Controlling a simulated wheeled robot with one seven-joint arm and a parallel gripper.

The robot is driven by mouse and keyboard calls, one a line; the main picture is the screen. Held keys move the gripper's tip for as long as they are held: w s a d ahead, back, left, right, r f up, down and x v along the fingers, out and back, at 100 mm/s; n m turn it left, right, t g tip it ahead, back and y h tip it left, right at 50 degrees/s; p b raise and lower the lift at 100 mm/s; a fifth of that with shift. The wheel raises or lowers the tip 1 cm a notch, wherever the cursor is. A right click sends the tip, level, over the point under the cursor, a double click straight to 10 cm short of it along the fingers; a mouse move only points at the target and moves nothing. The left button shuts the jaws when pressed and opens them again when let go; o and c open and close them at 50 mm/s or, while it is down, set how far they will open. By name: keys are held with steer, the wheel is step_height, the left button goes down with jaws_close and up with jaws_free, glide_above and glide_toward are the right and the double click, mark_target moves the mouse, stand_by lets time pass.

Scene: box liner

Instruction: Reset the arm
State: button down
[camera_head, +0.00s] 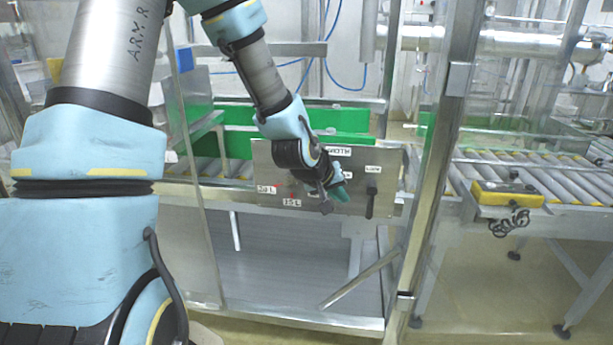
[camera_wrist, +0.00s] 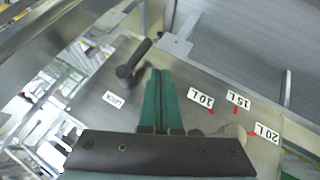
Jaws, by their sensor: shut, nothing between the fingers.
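My arm reaches from the left across the head view, and my gripper (camera_head: 337,194) is in front of a metal panel (camera_head: 384,163). In the wrist view my gripper (camera_wrist: 160,72) shows two green fingers pressed together with nothing between them. The panel (camera_wrist: 195,78) fills much of that view. It carries a black lever handle (camera_wrist: 133,62) beside a "LOCK" label (camera_wrist: 113,98), left of the fingertips. Labels "10 L" (camera_wrist: 201,98), "15 L" (camera_wrist: 239,100) and "20 L" (camera_wrist: 266,133) are to the right. I cannot tell whether the fingers touch the panel.
A metal upright post (camera_head: 437,150) stands right of the panel. A roller conveyor (camera_head: 540,177) with a yellow box (camera_head: 507,194) is at the right. Green panels (camera_head: 240,143) and more rollers lie behind the metal panel. A clear door-like sheet (camera_head: 185,220) is at the left.

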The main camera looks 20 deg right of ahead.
steer(key=w+a+r+y+p, duration=0.1)
steer(key=a+r+y+p, duration=0.15)
steer(key=a, duration=0.55)
steer(key=a+r+y+p, duration=0.2)
steer(key=a+r, duration=0.2)
steer(key=a, duration=0.4)
steer(key=s+a+r+n+g+y+p, duration=0.1)
steer(key=s+a+r+p, duration=0.1)
steer(key=a, duration=0.6)
steer(key=s+a+r+n+g+y+p, duration=0.1)
steer(key=s+a+r+p, duration=0.1)
steer(key=s+a+r, duration=0.3)
steer(key=a, duration=0.3)
steer(key=shift+s+a+g, duration=0.3)
steer(key=shift+a+g, duration=0.05)
steer(key=shift+g, duration=0.05)
steer(key=shift+w+y, duration=0.1)
steer(key=shift+y, duration=0.15)
